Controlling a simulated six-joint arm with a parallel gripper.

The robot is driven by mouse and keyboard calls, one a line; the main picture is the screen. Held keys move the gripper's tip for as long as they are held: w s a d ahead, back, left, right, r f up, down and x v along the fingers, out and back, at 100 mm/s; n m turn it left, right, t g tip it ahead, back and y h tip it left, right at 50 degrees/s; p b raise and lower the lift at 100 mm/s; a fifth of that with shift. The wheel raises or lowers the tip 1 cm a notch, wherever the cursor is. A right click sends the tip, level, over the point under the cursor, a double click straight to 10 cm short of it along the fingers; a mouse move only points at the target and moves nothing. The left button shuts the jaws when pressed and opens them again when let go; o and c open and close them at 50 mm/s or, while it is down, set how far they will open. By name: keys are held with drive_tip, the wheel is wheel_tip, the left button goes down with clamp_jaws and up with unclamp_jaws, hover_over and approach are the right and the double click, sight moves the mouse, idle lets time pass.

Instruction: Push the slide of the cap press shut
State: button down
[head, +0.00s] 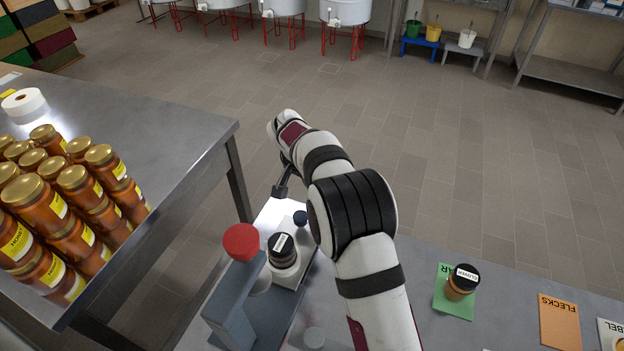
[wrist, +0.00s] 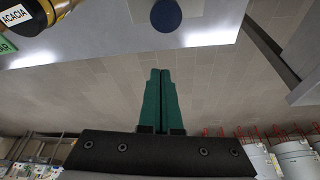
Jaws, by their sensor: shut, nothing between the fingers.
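The cap press (head: 232,305) is a grey-blue body with a red round top (head: 241,242), on the near bench. Its pale slide (head: 287,276) sticks out on the far right side of the body, carrying a jar with a black lid (head: 282,248), clear of the red top. A dark blue knob (head: 300,217) is at the slide's far end; it also shows at the top of the wrist view (wrist: 166,15). My gripper (head: 279,191) is beyond the knob, near the bench's far edge. In the wrist view its green fingers (wrist: 162,75) are shut, empty and apart from the knob.
A steel table (head: 180,125) with stacked honey jars (head: 70,205) stands left. On the bench to the right, a black-lidded jar (head: 461,284) stands on a green card (head: 452,306), near an orange card (head: 560,322).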

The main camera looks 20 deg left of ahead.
sight(302, 220)
drive_tip(key=x, duration=0.5)
drive_tip(key=shift+s+f, duration=0.1)
drive_tip(key=shift+f, duration=0.15)
drive_tip(key=s, duration=0.2)
drive_tip(key=shift+s+a+r, duration=0.25)
drive_tip(key=shift+s, duration=0.05)
drive_tip(key=shift+s+a, duration=0.15)
drive_tip(key=shift+s, duration=0.4)
drive_tip(key=shift+s, duration=0.1)
drive_tip(key=shift+s, duration=1.8)
